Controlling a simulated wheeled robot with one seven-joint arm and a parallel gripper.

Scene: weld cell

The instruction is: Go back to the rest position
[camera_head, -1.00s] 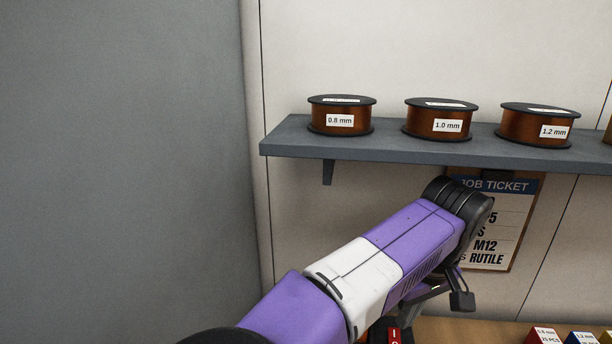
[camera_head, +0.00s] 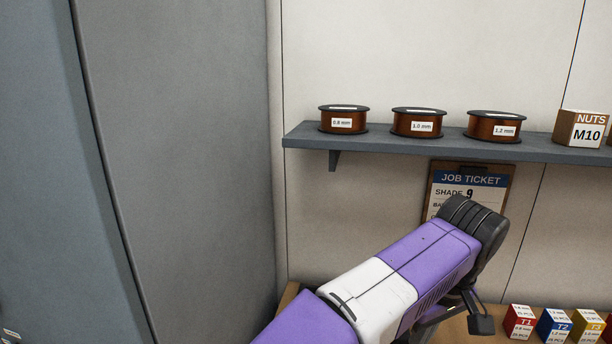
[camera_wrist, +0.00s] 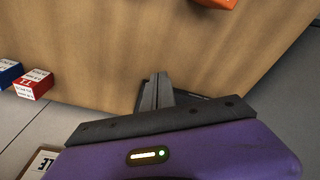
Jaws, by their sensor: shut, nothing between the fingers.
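My gripper (camera_wrist: 158,92) shows in the wrist view with its two dark fingers together and nothing between them. It is over the wooden bench top (camera_wrist: 120,50), and I cannot tell its height above it. In the head view my purple and white arm reaches up from the bottom, its bent joint in front of the job ticket (camera_head: 470,180).
A grey shelf (camera_head: 400,144) holds wire spools (camera_head: 343,119) and a nuts box (camera_head: 581,128). Red (camera_head: 519,321), blue (camera_head: 553,325) and yellow (camera_head: 587,325) tip boxes stand on the bench. A grey panel (camera_head: 180,150) fills the left. An orange thing (camera_wrist: 215,3) is at the wrist view's top edge.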

